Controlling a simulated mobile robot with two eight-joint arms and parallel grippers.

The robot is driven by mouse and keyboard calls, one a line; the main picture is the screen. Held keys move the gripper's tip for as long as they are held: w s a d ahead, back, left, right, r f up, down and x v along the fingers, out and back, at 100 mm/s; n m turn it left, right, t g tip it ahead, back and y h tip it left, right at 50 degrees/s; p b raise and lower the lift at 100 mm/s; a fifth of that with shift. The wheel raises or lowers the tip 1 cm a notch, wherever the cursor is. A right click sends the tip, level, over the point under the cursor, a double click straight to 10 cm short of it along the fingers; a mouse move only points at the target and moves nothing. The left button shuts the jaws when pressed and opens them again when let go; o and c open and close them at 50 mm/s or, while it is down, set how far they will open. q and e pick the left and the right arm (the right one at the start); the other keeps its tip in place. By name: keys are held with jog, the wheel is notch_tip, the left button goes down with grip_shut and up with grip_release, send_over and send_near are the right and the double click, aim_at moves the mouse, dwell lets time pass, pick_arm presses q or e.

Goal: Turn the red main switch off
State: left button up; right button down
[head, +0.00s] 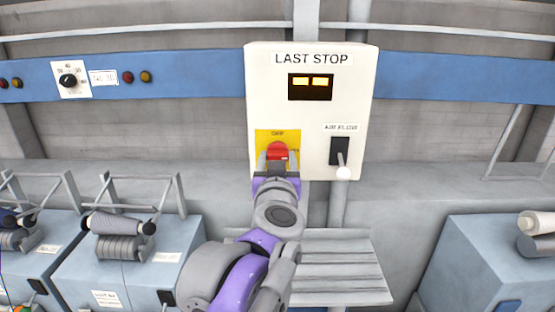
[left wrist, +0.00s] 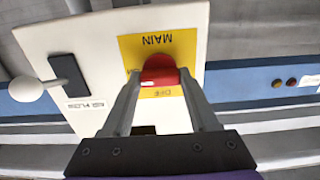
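The red main switch (head: 278,151) is a knob on a yellow plate (head: 263,136) at the lower left of a white panel (head: 311,122). The word OFF stands above it in the head view. The knob also shows in the left wrist view (left wrist: 159,71), with MAIN and OFF upside down. My left gripper (head: 277,163) reaches up to the knob from below. Its fingers (left wrist: 158,84) are apart, one on each side of the knob. Whether they touch it I cannot tell. My right gripper is in neither view.
A black lever switch (head: 339,151) with a white ball end (head: 343,173) sits to the right on the same panel. The panel top reads LAST STOP above a lit display (head: 310,86). Blue machines with spools stand at lower left and right (head: 490,262).

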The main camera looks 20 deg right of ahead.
pick_arm(q)
jog(key=c, duration=0.7)
jog(key=shift+c, duration=0.2)
jog(key=shift+n, duration=1.5)
jog(key=n, duration=0.2)
jog(key=shift+n+b, duration=0.3)
jog(key=shift+n, duration=0.1)
jog(key=n, duration=0.5)
jog(key=n+p, duration=0.1)
jog(key=n, duration=0.6)
